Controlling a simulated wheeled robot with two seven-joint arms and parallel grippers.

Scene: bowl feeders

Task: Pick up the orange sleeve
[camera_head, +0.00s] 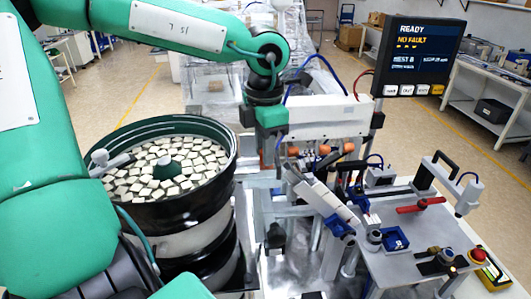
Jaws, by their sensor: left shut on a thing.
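My left gripper (275,158) points down in front of the white feeder housing, at the centre of the view. It is shut on an orange sleeve, mostly hidden by the fingers; whether the sleeve is clear of its seat I cannot tell. More orange pieces (324,150) show in a row just right of the gripper, along the front of the housing. My right gripper is not in view.
A black bowl feeder (228,185) full of pale square parts stands left of the gripper. Angled tracks (325,195) and a grey fixture plate (425,245) with blue and red fittings lie to the right. A status screen (420,52) reading READY stands behind.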

